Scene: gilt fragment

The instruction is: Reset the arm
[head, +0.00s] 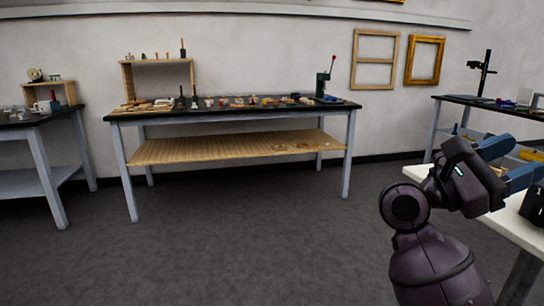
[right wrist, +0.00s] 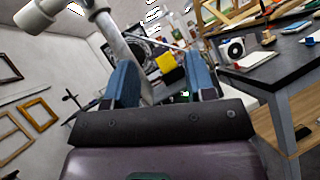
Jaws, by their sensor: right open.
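My right arm (head: 435,265) rises from the lower right of the head view, bent at a dark joint. Its right gripper (head: 511,163) points to the right, with two blue fingers spread apart above a white table. In the right wrist view the right gripper (right wrist: 161,82) is open, with nothing held between its fingers. My left gripper and arm are not in view.
A white table (head: 510,222) stands under the right gripper, with a black object (head: 533,207) at the picture's edge. A long workbench (head: 235,114) with small tools stands along the wall. Grey floor (head: 230,240) in front of it is clear.

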